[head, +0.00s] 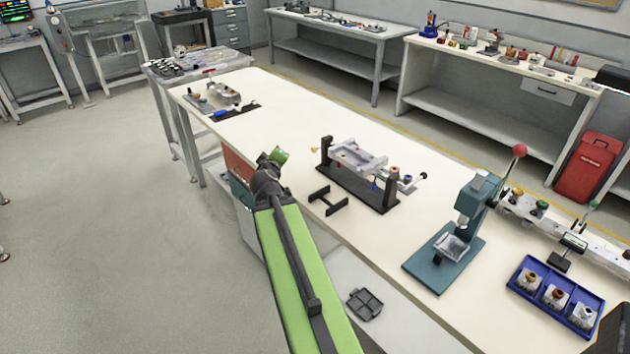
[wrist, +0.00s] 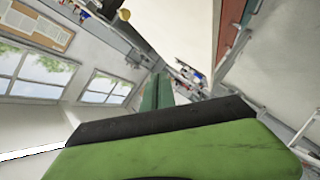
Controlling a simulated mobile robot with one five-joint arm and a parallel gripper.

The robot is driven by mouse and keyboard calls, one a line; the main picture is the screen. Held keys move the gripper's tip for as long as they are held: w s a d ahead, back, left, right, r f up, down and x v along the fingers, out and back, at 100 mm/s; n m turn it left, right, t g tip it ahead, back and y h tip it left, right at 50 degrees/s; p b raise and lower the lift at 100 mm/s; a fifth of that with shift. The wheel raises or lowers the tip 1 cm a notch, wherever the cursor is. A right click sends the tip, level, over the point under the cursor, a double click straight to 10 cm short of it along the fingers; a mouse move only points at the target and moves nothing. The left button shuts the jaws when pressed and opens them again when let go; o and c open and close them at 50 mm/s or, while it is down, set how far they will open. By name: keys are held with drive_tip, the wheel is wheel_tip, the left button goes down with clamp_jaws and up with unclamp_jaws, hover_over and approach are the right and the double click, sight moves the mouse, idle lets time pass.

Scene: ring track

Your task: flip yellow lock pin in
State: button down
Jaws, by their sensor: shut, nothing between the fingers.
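The yellow lock pin shows as a small yellow knob (head: 314,150) beside the left black post of a fixture. That fixture has a black base (head: 352,190) and holds a pale grey tray-like cradle (head: 357,157) between two posts. A yellow knob (wrist: 124,15) also shows near the top of the wrist view. My gripper (head: 280,155) is to the left of the pin in the head view, apart from it, over the table's near edge. Its green fingers (wrist: 156,92) are shut and empty. How far the pin sits in the post is too small to tell.
A black H-shaped stand (head: 328,201) lies in front of the fixture. A teal press (head: 455,235) with a red-knobbed lever and a blue tray (head: 555,297) of parts stand to the right. The white tabletop (head: 290,110) is clear behind and left of the fixture.

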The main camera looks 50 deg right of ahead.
drive_tip(key=s+d+f+n+t+y+b, duration=0.1)
drive_tip(key=s+d+f+n+t+b, duration=0.1)
drive_tip(key=s+d+n+b, duration=0.1)
drive_tip(key=s+d+f+n+t+y+b, duration=0.1)
drive_tip(key=s+d+f+n+t+b, duration=0.2)
drive_tip(key=n, duration=0.3)
drive_tip(key=s+d+f+n+t+y+b, duration=0.2)
drive_tip(key=s+d+f+n+b, duration=0.1)
drive_tip(key=n+b, duration=0.1)
drive_tip(key=shift+s+d+b, duration=0.35)
drive_tip(key=shift+b, duration=0.3)
drive_tip(key=shift+s+a+f+n+y, duration=0.1)
drive_tip(key=shift+s+f+n+y, duration=0.15)
drive_tip(key=shift+n, duration=0.25)
drive_tip(key=shift+w+r, duration=0.1)
drive_tip(key=shift+r, duration=0.1)
drive_tip(key=shift+a, duration=0.1)
